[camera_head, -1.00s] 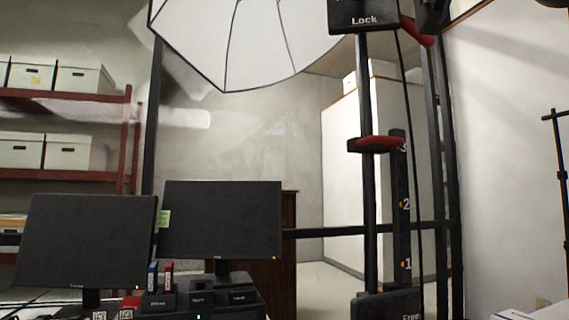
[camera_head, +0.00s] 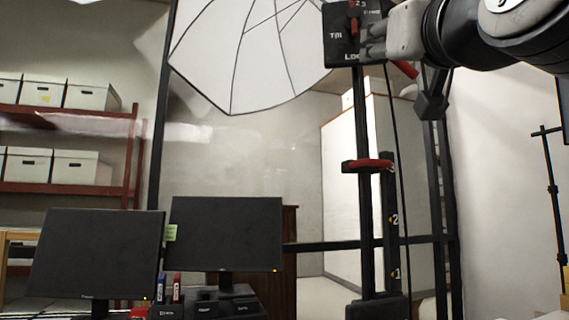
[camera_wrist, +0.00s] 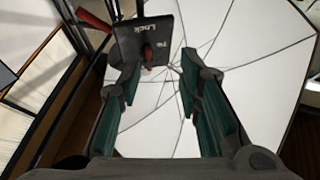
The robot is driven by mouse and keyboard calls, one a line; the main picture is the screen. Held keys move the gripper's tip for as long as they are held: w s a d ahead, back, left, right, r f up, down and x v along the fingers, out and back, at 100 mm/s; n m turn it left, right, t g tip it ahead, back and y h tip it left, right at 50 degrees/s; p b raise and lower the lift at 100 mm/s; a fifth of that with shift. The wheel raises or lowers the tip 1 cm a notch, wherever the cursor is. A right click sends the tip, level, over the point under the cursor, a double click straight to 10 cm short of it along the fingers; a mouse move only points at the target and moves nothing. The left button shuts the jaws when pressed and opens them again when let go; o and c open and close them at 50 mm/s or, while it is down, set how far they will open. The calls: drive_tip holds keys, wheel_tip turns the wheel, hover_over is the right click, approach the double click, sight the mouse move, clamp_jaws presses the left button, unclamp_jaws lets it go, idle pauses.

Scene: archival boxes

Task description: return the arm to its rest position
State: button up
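My arm (camera_head: 460,35) reaches in from the upper right of the head view. My gripper (camera_head: 370,38) points left, in front of or beside a black control box (camera_head: 338,36) marked Tilt and Lock. In the wrist view my gripper (camera_wrist: 160,72) has its two green-padded fingers spread apart with nothing between them. The box (camera_wrist: 148,32) and its red knob (camera_wrist: 148,53) show at the fingertips in that view. I cannot tell whether a finger touches the box.
A white umbrella (camera_head: 250,50) spreads behind the box. A black stand (camera_head: 365,225) with a red lever (camera_head: 368,165) rises below it. Two dark monitors (camera_head: 95,253) (camera_head: 225,233) stand at lower left. White archival boxes (camera_head: 82,167) sit on red shelves (camera_head: 60,188).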

wheel_tip(320, 180, down, 33)
drive_tip(key=g, duration=1.1)
drive_tip(key=s+d+f+m+g+h, duration=0.1)
drive_tip(key=s+d+f+g, duration=0.1)
drive_tip(key=s+f+g, duration=0.65)
drive_tip(key=s+d+f+g, duration=0.2)
drive_tip(key=s+f+g, duration=0.2)
drive_tip(key=s+f, duration=0.9)
wheel_tip(320, 180, up, 32)
drive_tip(key=d+t+p, duration=0.1)
drive_tip(key=t+p, duration=0.3)
drive_tip(key=p, duration=2.7)
drive_tip(key=shift+s+p, duration=0.3)
drive_tip(key=shift+p, duration=0.1)
drive_tip(key=shift+f, duration=0.15)
